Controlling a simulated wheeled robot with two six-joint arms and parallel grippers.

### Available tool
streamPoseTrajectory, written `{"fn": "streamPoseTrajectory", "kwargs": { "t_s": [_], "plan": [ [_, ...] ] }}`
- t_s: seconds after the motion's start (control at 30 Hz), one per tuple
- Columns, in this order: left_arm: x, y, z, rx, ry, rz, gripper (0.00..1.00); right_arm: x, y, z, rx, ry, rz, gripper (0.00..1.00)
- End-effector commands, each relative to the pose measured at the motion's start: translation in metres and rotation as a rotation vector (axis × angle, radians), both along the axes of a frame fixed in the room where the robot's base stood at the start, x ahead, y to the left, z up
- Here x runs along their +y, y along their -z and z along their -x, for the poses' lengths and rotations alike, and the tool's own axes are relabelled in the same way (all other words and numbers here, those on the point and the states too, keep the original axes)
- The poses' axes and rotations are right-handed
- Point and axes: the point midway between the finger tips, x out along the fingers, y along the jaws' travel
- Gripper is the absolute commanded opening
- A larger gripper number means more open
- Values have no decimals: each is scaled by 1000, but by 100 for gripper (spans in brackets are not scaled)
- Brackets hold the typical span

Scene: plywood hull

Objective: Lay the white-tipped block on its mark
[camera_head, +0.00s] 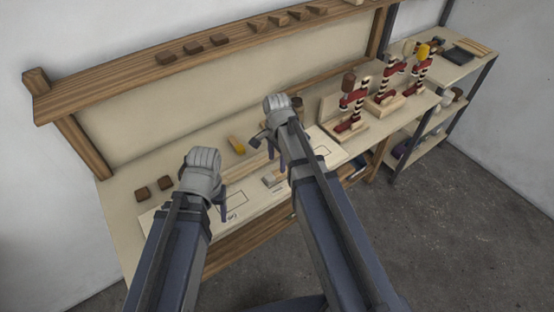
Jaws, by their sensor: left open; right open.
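A small tan block with a pale, whitish end (272,179) lies on the pale marked board (250,197), between my two arms. A dark outlined rectangle shows on the board beside my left gripper (222,206). Another outline (320,151) shows to the right of my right arm. My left gripper is open and empty, left of the block, over the board. My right gripper (270,150) is open above the bench, behind the block; its arm hides part of the board. A yellow-ended block (237,146) lies farther back on the bench.
Two dark brown blocks (154,189) sit at the bench's left. A wooden shelf (190,53) with small blocks runs above. A side rack (440,65) stands beyond. Bench surface left of the yellow-ended block is clear.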

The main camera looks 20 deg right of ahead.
Motion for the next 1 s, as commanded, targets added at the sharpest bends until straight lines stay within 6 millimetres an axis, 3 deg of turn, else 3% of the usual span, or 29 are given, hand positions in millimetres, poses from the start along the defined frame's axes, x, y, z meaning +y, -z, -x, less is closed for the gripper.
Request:
{"fn": "streamPoseTrajectory", "kwargs": {
  "t_s": [0.03,0.3,0.47,0.7,0.83,1.0],
  "plan": [
    [0,-17,0,0,0,0,67,0,-17,0,0,0,0,66],
    [0,-56,0,0,2,0,67,0,-56,0,0,0,0,66],
    [0,-67,0,0,2,0,67,0,-67,0,0,0,0,66],
    [0,-67,0,0,2,0,67,4,-67,4,2,-36,2,66],
    [0,-67,0,0,2,0,67,27,-67,29,12,-273,15,66],
    [0,-67,0,0,2,0,67,67,-67,79,41,-796,42,66]
  ]
}}
